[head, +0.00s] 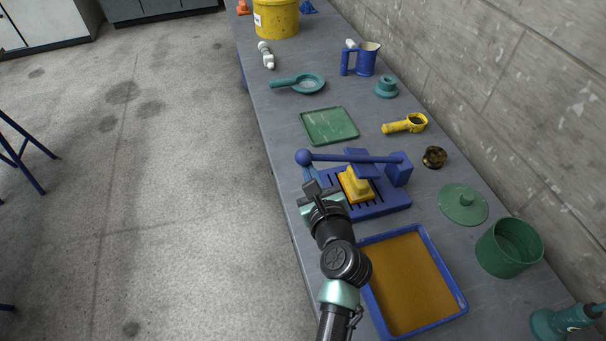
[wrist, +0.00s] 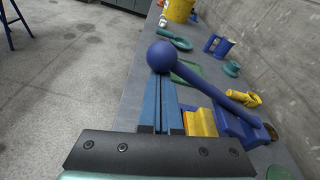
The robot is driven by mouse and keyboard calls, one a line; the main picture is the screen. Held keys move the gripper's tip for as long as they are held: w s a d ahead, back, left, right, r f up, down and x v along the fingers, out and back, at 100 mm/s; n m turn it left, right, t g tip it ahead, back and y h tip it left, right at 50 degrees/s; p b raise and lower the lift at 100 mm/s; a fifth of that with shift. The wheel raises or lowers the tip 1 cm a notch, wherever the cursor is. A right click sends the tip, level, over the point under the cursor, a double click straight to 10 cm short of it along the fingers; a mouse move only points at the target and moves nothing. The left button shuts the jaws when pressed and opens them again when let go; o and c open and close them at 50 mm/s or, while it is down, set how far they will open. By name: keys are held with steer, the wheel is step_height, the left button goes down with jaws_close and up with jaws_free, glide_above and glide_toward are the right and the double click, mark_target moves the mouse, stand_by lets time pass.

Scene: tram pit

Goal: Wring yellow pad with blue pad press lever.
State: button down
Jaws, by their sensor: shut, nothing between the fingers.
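The blue pad press stands on the grey bench, with a slotted base (head: 385,207) and a hinge block (head: 398,169) at its right. Its lever (head: 350,158) runs roughly level to a round knob (head: 303,157) at the left; the knob also shows in the wrist view (wrist: 161,57). The yellow pad (head: 355,186) lies on the slotted base under the lever; part of it shows in the wrist view (wrist: 200,122). My gripper (head: 309,174) is shut and empty. Its fingertips (wrist: 161,80) are just at the knob; I cannot tell whether they touch it.
A blue tray (head: 459,298) with an orange-brown surface is in front of the press. A green lid (head: 463,203) and green pot (head: 509,247) stand to the right. A green tray (head: 330,125) and yellow-handled tool (head: 404,125) lie behind. A wall bounds the right; open floor lies left.

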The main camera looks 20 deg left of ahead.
steer(key=w+d+r+m+y+p, duration=0.1)
steer(key=w+d+r+m+p, duration=0.3)
steer(key=d+r+p, duration=0.2)
steer(key=w+d+r+m+g+y+p, duration=0.1)
steer(key=w+d+r+m+p, duration=0.3)
steer(key=d+r, duration=0.4)
steer(key=shift+w+r+y+p, duration=0.4)
steer(key=shift+w+r+p, duration=0.4)
steer(key=shift+r+p, duration=0.65)
steer(key=shift+r, duration=0.1)
step_height(320, 180, down, 4)
steer(key=s+a, duration=0.1)
steer(key=a, duration=0.2)
steer(key=r+b+v, duration=0.1)
steer(key=v, duration=0.9)
steer(key=shift+d, duration=0.25)
